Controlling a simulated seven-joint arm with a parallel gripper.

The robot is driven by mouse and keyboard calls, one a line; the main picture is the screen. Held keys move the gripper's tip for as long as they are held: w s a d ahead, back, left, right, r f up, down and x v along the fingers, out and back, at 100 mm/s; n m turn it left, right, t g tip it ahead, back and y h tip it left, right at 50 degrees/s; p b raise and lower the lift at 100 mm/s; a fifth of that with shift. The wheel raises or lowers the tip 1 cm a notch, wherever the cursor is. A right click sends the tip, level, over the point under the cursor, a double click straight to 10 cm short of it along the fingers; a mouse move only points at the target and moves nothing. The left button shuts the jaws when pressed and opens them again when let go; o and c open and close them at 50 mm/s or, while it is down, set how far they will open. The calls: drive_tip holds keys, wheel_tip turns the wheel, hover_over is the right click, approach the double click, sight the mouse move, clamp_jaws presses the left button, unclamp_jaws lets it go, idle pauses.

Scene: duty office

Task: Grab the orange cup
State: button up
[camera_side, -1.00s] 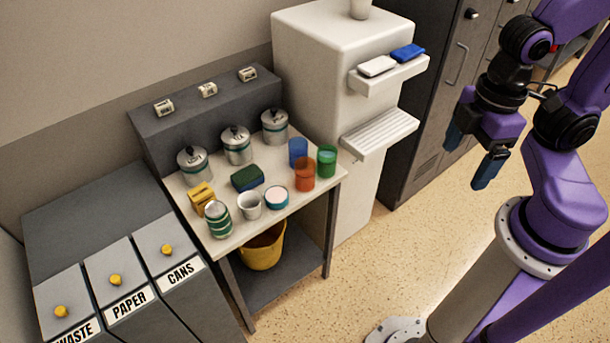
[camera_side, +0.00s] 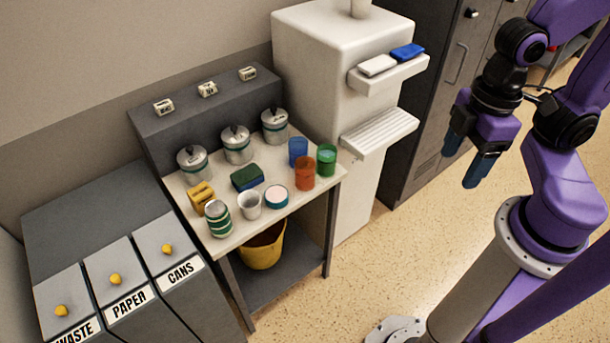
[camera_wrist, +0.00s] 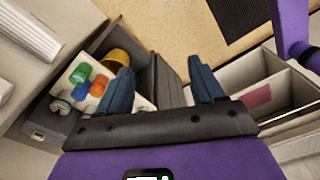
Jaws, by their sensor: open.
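The orange cup (camera_side: 304,173) stands upright on the small table, near its right end. A blue cup (camera_side: 298,152) is just behind it and a green cup (camera_side: 326,160) is to its right. My gripper (camera_side: 466,157) is open and empty, in the air well to the right of the table, with its fingers pointing down. In the wrist view the orange cup (camera_wrist: 98,86) shows left of the left finger, outside the gap between the fingers. My gripper (camera_wrist: 160,66) has only floor and furniture between its fingertips there.
The table (camera_side: 240,225) also holds several canisters, a sponge, a white cup, a striped can and a yellow object. A white dispenser (camera_side: 350,90) with ledges stands between table and lockers (camera_side: 440,80). A yellow bucket (camera_side: 262,250) is below. Floor is free in front.

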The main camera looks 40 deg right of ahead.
drive_tip(key=w+a+f+m+y, duration=0.35)
drive_tip(key=a+f, duration=0.35)
drive_tip(key=a, duration=0.4)
drive_tip(key=m+t+h, duration=0.1)
drive_tip(key=m+t, duration=0.6)
drive_tip(key=t, duration=0.9)
approach(298, 161)
drive_tip(key=shift+x, duration=3.7)
drive_tip(key=shift+r, duration=0.1)
